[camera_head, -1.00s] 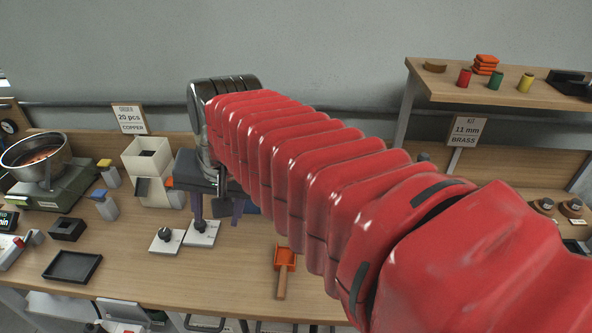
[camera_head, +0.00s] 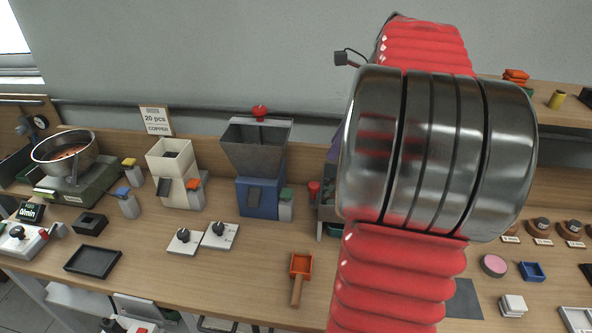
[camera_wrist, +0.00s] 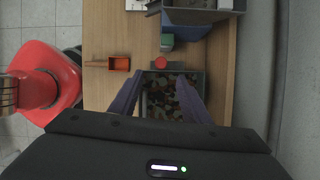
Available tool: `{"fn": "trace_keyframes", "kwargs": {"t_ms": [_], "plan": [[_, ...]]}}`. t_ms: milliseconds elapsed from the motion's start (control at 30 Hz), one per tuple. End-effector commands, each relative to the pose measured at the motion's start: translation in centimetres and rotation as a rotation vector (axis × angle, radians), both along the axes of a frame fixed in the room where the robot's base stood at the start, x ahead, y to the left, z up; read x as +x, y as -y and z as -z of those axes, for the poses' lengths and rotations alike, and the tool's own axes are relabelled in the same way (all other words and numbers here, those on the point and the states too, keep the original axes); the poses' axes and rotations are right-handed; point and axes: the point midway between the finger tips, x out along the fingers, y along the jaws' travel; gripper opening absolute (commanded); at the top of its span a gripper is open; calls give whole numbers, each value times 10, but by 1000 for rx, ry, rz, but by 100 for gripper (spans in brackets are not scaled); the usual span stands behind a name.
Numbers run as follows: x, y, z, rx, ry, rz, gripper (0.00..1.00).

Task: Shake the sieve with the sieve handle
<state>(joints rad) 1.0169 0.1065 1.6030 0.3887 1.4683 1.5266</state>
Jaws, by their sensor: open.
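The sieve (camera_wrist: 172,98) is a grey box with mixed small pieces inside, seen from above in the wrist view. Its red round handle knob (camera_wrist: 161,62) stands at its upper edge in that view. In the head view the red knob (camera_head: 314,187) shows left of my arm, and the sieve's left side (camera_head: 327,213) shows below it; the rest is hidden behind my arm. My gripper (camera_wrist: 160,80) is open and empty. Its two purple fingers reach over the sieve on either side, with the knob just beyond the fingertips, apparently not touched. The height gap is hard to judge.
A blue hopper (camera_head: 262,197) with a green-topped switch (camera_head: 286,205) stands just left of the sieve. An orange scoop (camera_head: 300,265) lies in front on the bench. Two dial plates (camera_head: 222,234) sit farther left. Small blue and white boxes lie to the right.

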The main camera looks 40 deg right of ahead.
Motion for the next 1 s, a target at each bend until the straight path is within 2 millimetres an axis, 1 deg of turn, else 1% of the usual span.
{"fn": "trace_keyframes", "kwargs": {"t_ms": [33, 100, 400, 567, 767, 1000], "plan": [[-2, 6, 0, 11, -2, 24, 43], [-3, 9, 0, 21, -5, 42, 43], [-3, 8, 0, 20, -5, 43, 43], [-2, 7, 5, 21, -5, 42, 43], [4, 2, 24, 22, -6, 40, 43], [16, -7, 59, 21, -6, 40, 43]]}}
